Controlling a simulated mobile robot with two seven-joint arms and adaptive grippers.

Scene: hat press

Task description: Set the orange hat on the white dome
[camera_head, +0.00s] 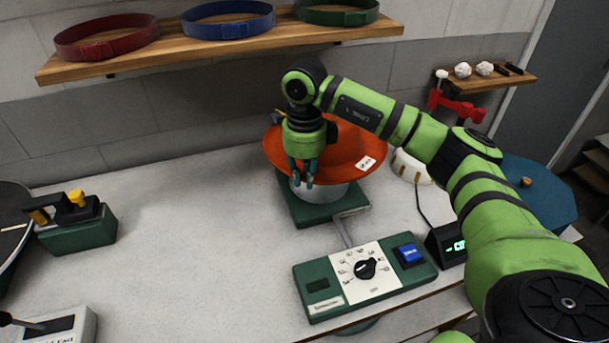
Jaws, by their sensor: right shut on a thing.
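The orange hat (350,148) shows in the head view with its wide brim and a small white tag; it is over the green press base (312,213). My right gripper (304,178) points down and is shut on the near left part of the hat. A pale rounded form, which looks like the white dome (332,192), shows below the hat's near edge. The hat hides most of it, and I cannot tell whether the two touch. My left gripper is out of view.
A green control box (365,278) with a dial and blue button stands in front of the press. A green block with a black and yellow handle (75,222) stands left. A wooden shelf (210,48) holds several coloured bands. The table's left middle is clear.

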